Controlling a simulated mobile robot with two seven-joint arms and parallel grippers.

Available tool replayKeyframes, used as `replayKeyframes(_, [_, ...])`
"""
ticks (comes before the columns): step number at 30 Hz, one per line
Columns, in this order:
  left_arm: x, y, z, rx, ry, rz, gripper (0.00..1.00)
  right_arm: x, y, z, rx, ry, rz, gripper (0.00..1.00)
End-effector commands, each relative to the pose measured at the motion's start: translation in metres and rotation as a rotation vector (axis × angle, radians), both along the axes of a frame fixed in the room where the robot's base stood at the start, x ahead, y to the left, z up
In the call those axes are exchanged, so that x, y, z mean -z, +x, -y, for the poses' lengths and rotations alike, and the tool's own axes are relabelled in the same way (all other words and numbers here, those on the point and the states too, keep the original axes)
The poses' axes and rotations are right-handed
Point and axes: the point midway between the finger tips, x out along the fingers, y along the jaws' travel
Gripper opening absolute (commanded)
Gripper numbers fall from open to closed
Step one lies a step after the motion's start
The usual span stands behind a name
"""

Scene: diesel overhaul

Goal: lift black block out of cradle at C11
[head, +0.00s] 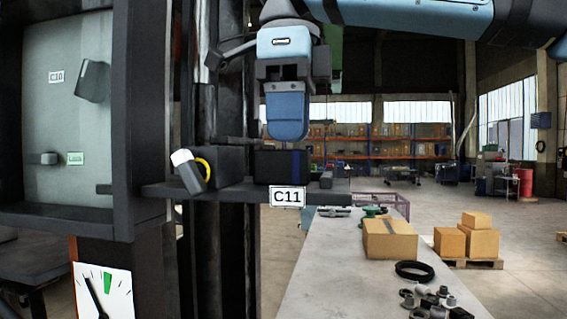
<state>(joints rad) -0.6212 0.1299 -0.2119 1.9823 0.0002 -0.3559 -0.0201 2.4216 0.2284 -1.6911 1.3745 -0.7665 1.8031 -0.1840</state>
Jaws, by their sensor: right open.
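A black block (272,165) with a blue stripe sits upright on the dark shelf ledge (225,190), above the white C11 label (288,197). The cradle around it cannot be told clearly from the dark ledge. My right gripper (287,132) hangs from the arm at the top right and points straight down over the block. Its blue finger ends just above the block's top, toward the right side. The jaws are open, with the near finger hiding the other. Whether the fingers line up with the block in depth cannot be told. My left gripper is not in view.
A dark unit with a yellow ring and white-ended lever (190,172) stands just left of the block. A grey panel (75,110) in a dark frame fills the left. Dark upright posts stand behind the ledge. A bench (340,270) with a cardboard box (390,240) lies at lower right.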

Motion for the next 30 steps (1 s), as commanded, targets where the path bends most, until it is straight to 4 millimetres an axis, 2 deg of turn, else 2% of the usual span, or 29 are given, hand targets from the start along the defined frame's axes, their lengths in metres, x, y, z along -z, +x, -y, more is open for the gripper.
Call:
replayKeyframes(4, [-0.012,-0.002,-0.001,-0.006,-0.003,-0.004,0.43,0.02,-0.001,-0.003,-0.001,-0.005,-0.001,0.45])
replayKeyframes(9, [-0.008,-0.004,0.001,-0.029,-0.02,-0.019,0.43,0.04,-0.001,-0.002,0.0,-0.001,0.0,0.45])
replayKeyframes(16, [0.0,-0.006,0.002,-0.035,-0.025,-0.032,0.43,0.043,0.0,-0.003,0.001,0.001,0.0,0.45])
replayKeyframes(17, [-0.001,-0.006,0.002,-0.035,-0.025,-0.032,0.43,0.043,0.0,-0.003,0.001,0.001,0.0,0.42])
replayKeyframes(21, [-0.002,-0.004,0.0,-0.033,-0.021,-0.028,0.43,0.043,0.0,-0.003,0.0,0.0,0.001,0.12])
replayKeyframes(30, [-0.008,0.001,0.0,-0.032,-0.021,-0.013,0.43,0.041,0.0,-0.003,0.0,0.001,0.001,0.12])
